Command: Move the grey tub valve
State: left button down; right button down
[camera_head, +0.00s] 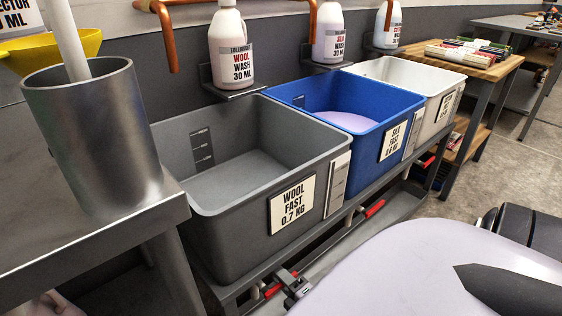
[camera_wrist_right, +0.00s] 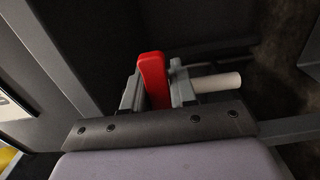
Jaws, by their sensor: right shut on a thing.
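The grey tub (camera_head: 235,225) stands on the bench frame, labelled "WOOL FAST 0.7 KG". It looks empty inside. Its valve has a red handle (camera_head: 273,289) low under the tub's front edge. In the right wrist view the red handle (camera_wrist_right: 153,80) stands between the two fingers of my right gripper (camera_wrist_right: 157,95), which is shut on it. In the head view my right gripper (camera_head: 292,284) is at the handle and partly hides it. My left gripper is not in view.
A blue tub (camera_head: 385,115) with lilac liquid and a white tub (camera_head: 450,85) stand to the right. Another red handle (camera_head: 375,208) is below the blue tub. A metal cylinder (camera_head: 95,135) stands on the left table. A pale pipe end (camera_wrist_right: 217,84) lies beside the gripper.

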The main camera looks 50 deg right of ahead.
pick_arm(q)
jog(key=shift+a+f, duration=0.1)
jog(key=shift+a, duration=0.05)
pick_arm(e)
jog(key=shift+w+r, duration=0.1)
jog(key=c, duration=1)
grip_release()
pick_arm(q)
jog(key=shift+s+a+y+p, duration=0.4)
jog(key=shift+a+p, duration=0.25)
jog(key=shift+p, duration=0.1)
pick_arm(e)
jog(key=shift+s+a, duration=0.2)
jog(key=shift+s, duration=1.6)
jog(key=shift+s+a, duration=0.2)
jog(key=shift+s, duration=1.6)
